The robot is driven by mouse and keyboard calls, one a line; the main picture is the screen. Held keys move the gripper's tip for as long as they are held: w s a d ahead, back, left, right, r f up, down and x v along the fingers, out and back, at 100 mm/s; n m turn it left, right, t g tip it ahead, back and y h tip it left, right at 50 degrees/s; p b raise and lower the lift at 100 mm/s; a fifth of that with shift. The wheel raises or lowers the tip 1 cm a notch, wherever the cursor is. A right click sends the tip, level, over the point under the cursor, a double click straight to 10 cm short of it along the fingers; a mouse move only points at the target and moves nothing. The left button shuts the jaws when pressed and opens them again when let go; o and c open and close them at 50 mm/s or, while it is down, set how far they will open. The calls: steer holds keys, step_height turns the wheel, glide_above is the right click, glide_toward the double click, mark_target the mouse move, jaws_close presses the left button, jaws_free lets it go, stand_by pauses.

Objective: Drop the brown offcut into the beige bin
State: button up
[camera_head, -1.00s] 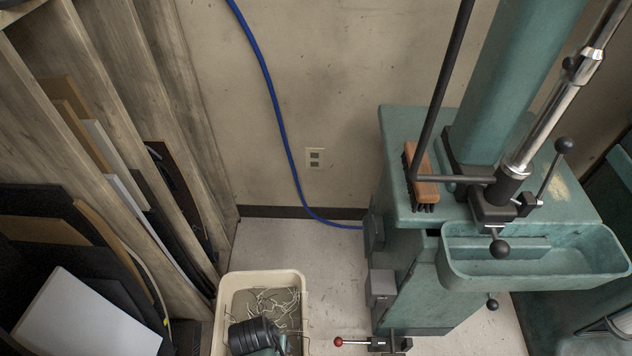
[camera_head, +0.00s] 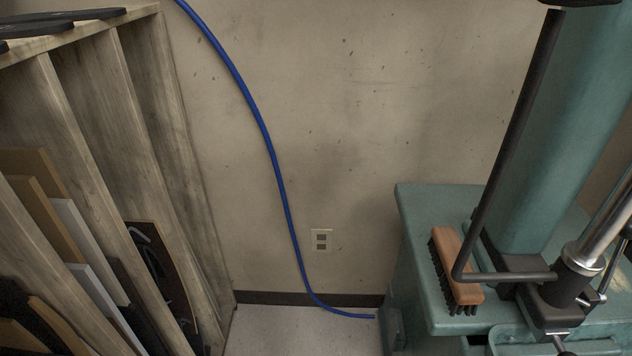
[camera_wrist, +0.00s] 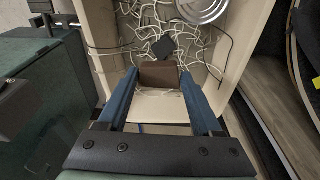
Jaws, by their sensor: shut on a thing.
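My gripper (camera_wrist: 159,76) shows in the wrist view with its two blue fingers pointing down toward the beige bin. It is shut on the brown offcut (camera_wrist: 159,73), a small flat dark-brown piece between the fingertips. The beige bin (camera_wrist: 245,45) is beneath the gripper, and the offcut appears over its inside, close to one wall. The exact height of the offcut above the bin's contents is hard to tell. Neither the gripper nor the bin is visible in the head view now.
The bin holds tangled pale cords (camera_wrist: 135,40), a round metal lid (camera_wrist: 203,8) and a small dark piece (camera_wrist: 163,47). In the head view, a green machine (camera_head: 420,250) with a brush (camera_head: 456,268) stands right. A wooden rack (camera_head: 95,130) with sheets stands left.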

step_height(320, 180, down, 4)
steer(key=b, duration=0.3)
steer(key=shift+f, duration=0.2)
steer(key=shift+r, duration=0.1)
steer(key=o, duration=1.4)
steer(key=r+p, duration=0.2)
steer(key=r, duration=0.2)
steer(key=s+r+p, duration=0.1)
steer(key=r, duration=0.3)
steer(key=s+r+p, duration=0.1)
steer(key=r+p, duration=0.1)
steer(key=r, duration=0.2)
steer(key=shift+r+p, duration=0.3)
steer(key=shift+r, duration=0.1)
